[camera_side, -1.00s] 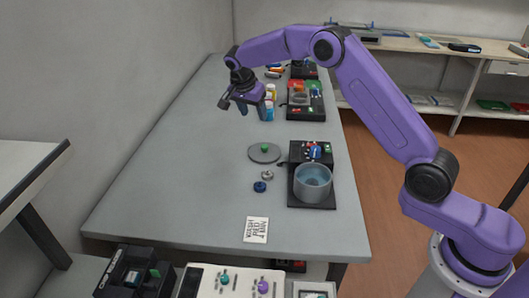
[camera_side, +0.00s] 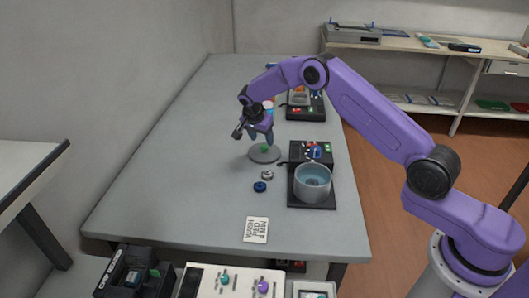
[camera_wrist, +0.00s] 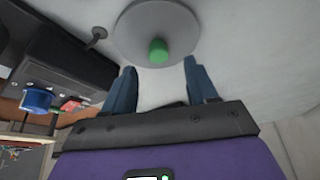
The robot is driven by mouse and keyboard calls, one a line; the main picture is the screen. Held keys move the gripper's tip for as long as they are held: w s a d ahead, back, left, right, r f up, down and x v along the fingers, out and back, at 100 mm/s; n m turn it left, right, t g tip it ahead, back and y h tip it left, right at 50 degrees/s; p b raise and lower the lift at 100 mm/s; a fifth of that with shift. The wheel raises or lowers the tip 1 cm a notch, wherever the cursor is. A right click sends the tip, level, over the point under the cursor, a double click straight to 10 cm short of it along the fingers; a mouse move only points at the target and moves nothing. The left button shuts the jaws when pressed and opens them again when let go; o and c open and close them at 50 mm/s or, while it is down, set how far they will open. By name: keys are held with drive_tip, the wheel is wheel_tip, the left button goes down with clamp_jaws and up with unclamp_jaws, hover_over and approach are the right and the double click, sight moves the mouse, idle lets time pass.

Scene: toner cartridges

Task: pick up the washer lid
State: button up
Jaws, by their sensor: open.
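The washer lid (camera_side: 258,156) is a flat grey disc with a green knob at its centre. It lies on the grey table, left of the washer pot. My gripper (camera_side: 260,138) is just above the lid in the side view, pointing down, and partly covers its far edge. In the wrist view the lid (camera_wrist: 130,40) is at the top, with its green knob (camera_wrist: 158,51) ahead of and between my two blue fingers (camera_wrist: 157,88). The fingers are apart with nothing between them, and do not appear to touch the knob.
The washer, a grey pot (camera_side: 313,182) of bluish liquid on a black base, stands right of the lid. The table's left side is clear.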

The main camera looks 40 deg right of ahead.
sight(264, 145)
drive_tip(key=x, duration=0.4)
drive_tip(key=shift+c, duration=0.4)
drive_tip(key=shift+s, duration=0.1)
clamp_jaws()
